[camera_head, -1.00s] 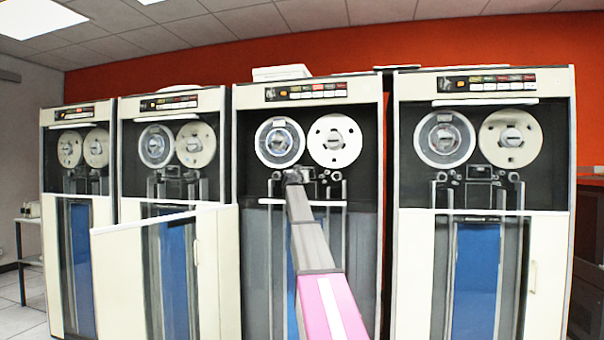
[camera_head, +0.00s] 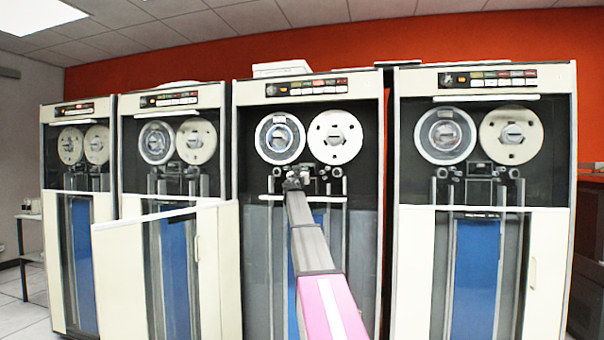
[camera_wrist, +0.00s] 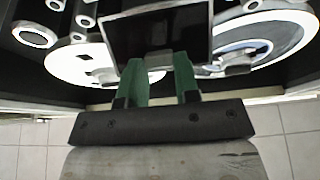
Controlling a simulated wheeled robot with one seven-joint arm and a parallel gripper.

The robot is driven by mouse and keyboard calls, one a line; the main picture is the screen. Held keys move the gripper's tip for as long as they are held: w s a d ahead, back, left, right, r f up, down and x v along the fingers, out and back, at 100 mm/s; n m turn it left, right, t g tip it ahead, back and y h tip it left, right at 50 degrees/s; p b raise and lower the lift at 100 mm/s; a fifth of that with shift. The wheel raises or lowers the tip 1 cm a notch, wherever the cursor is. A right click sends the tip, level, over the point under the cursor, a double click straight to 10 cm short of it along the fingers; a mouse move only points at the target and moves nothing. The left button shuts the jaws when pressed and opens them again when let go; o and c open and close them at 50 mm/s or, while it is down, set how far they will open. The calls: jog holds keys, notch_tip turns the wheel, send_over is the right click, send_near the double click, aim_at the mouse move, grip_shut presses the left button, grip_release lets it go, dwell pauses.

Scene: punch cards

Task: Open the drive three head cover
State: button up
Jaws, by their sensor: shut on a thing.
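Drive three (camera_head: 308,90) is the third tape cabinet from the left in the head view. Its head cover sits below the two reels, largely hidden behind my gripper (camera_head: 292,183). In the wrist view the head cover is a dark, flat-faced box (camera_wrist: 158,32). My gripper (camera_wrist: 157,62) has green fingers shut on the near edge of this cover. Bright metal parts (camera_head: 322,175) of the head area show beside my gripper in the head view. I cannot tell the cover's exact angle.
The left reel (camera_head: 280,138) and right reel (camera_head: 335,137) are just above the head area. A cabinet door (camera_head: 165,265) stands open left of drive three. Another drive (camera_head: 483,90) is close on the right. A pale tiled floor (camera_wrist: 295,140) shows in the wrist view.

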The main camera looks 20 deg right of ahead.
jog(key=o, duration=0.9)
jog(key=shift+s+a, duration=0.1)
jog(key=v, duration=1)
jog(key=shift+s+a+f, duration=0.15)
jog(key=shift+s, duration=0.1)
